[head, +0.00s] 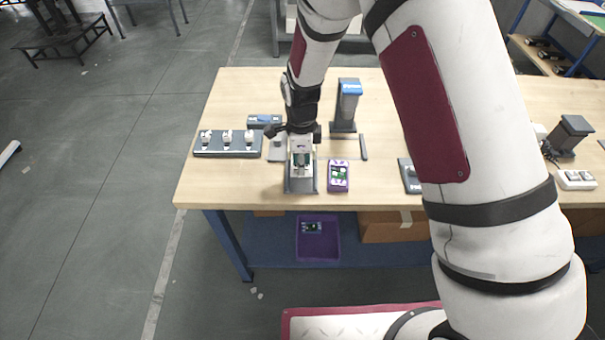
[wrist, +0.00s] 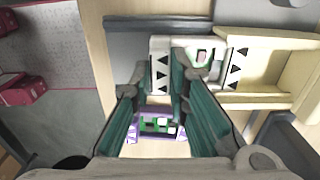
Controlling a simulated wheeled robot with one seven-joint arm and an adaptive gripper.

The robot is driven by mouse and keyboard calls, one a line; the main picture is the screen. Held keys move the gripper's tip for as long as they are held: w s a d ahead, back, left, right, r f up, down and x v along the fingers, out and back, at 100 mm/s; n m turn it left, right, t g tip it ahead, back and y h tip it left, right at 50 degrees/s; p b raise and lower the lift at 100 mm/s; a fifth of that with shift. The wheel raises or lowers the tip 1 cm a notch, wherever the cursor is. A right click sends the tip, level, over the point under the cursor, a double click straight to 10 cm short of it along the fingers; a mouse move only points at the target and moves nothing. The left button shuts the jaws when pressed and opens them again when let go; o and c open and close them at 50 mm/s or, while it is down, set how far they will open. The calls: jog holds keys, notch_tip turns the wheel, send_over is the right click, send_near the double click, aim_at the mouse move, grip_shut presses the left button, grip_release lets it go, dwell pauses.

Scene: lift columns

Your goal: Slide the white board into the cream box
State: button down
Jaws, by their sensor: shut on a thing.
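The white board (wrist: 160,62) shows in the wrist view, with black triangles and a green and red patch. My gripper (wrist: 157,84) is shut on it, its teal fingers on either side. The cream box (wrist: 275,75) lies to the right of the board, open towards it. The board's right end meets or overlaps the box's near end; I cannot tell how far it is inside. In the head view my gripper (head: 302,160) is low over a grey stand (head: 301,187), and my arm and wrist hide most of the box.
A purple-framed device (head: 338,176) lies just right of the stand. A grey rack (head: 228,153) with several white pieces is on the left. A tall grey column (head: 346,108) stands behind. The table's front edge (head: 250,205) is close; a purple tray (head: 318,250) sits below.

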jog(key=shift+w+d+b, duration=0.1)
jog(key=shift+w+b, duration=1.7)
jog(key=shift+w, duration=1.35)
jog(key=c, duration=1.6)
grip_release()
jog(key=shift+r, duration=0.1)
jog(key=shift+r+p, duration=1.05)
jog(key=shift+r, duration=1.9)
